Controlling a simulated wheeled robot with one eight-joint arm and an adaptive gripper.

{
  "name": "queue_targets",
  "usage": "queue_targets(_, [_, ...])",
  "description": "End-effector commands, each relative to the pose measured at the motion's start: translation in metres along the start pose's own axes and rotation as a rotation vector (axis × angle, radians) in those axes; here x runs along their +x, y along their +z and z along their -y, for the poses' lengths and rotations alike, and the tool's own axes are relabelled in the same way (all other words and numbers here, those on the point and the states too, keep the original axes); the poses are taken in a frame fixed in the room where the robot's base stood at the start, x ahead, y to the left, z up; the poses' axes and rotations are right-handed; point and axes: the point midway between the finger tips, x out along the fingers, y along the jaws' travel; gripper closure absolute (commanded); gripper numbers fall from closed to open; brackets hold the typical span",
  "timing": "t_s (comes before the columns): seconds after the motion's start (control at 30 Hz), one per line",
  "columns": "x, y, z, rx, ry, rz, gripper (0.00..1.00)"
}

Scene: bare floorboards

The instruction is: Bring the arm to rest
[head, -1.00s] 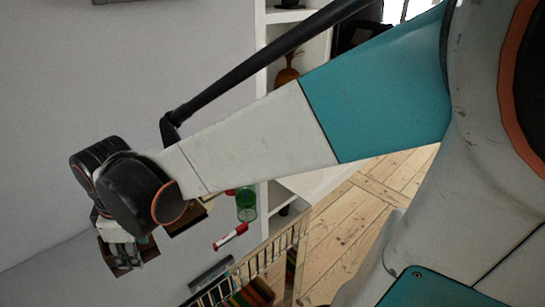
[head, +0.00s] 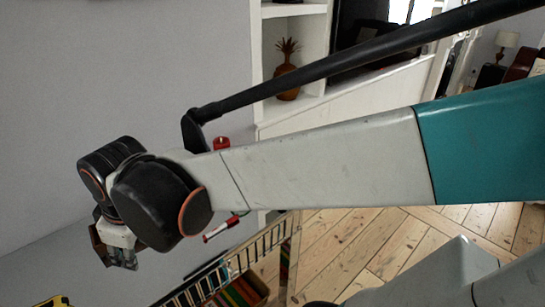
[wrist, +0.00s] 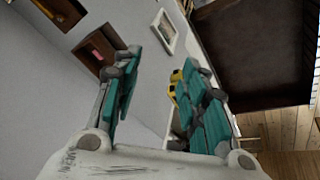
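My arm reaches across the head view from the right toward the lower left. My gripper (head: 122,258) hangs at its end, near the grey wall (head: 130,60), partly hidden by my own wrist. In the wrist view my gripper (wrist: 160,75) has its two teal-padded fingers spread wide apart.
A slatted wooden rack (head: 240,262) with books stands at the bottom. White shelves (head: 292,10) hold a pineapple ornament (head: 288,70). A red candle-like thing (head: 221,143) and a red-and-white marker (head: 220,229) show near my arm.

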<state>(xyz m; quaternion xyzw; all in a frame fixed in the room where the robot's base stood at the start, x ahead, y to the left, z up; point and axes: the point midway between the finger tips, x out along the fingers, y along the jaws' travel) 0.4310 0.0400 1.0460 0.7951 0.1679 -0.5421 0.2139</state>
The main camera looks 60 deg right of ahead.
Motion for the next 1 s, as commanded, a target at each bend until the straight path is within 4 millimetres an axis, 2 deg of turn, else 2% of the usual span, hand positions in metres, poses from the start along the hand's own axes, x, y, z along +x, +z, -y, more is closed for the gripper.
queue_targets(0.23, [-0.008,0.01,-0.002,0.071,0.019,-0.027,0.6])
queue_targets(0.63, [-0.038,0.058,-0.004,0.459,0.095,-0.199,0.6])
queue_targets(0.8, [-0.041,0.066,-0.004,0.533,0.104,-0.235,0.6])
queue_targets(1.0, [-0.042,0.066,-0.004,0.545,0.105,-0.241,0.6])
